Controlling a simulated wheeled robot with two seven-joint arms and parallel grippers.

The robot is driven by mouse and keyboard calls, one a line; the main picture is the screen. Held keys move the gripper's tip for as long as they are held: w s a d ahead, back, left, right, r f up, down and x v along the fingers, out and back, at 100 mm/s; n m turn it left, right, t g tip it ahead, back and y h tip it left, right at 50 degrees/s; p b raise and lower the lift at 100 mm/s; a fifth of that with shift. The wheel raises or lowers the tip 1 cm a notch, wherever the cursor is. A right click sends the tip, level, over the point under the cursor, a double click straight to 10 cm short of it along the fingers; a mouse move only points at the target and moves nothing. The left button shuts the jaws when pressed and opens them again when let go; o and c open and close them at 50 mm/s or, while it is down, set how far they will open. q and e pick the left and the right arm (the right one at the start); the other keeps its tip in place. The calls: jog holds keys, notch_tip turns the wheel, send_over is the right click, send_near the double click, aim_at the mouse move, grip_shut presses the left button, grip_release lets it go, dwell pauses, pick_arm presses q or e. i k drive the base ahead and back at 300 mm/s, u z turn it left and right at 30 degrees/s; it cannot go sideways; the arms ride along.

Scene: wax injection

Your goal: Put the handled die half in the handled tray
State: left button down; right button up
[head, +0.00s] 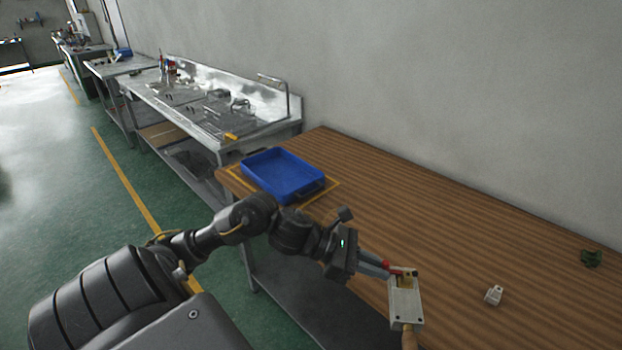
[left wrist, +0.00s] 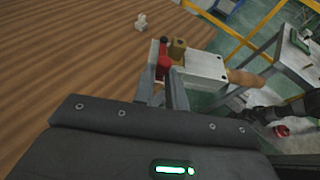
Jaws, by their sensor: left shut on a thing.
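The handled die half (head: 405,303) is a pale metal block with a wooden handle, brass-coloured and red parts at one end. My left gripper (head: 389,271) is shut on that end and holds the block near the table's front edge, with the handle pointing to the bottom of the head view. In the left wrist view the block (left wrist: 205,65) sticks out to the right of the fingers (left wrist: 165,78). The handled tray (head: 283,174) is blue and empty, on the table's far left corner, away from the gripper. My right gripper does not show.
The wooden table (head: 420,215) is mostly clear between the tray and the block. A small white piece (head: 494,296) lies right of the block, and a green object (head: 591,259) lies farther right. Yellow tape (head: 333,183) frames the tray. A metal sink bench (head: 215,112) stands beyond.

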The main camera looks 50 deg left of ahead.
aim_at(290, 172)
jog(key=u, duration=0.5)
jog(key=k, duration=0.6)
jog(key=u, duration=1)
jog(key=i, duration=0.95)
jog(key=z, duration=0.45)
jog(key=i, duration=0.55)
jog(key=z, duration=0.45)
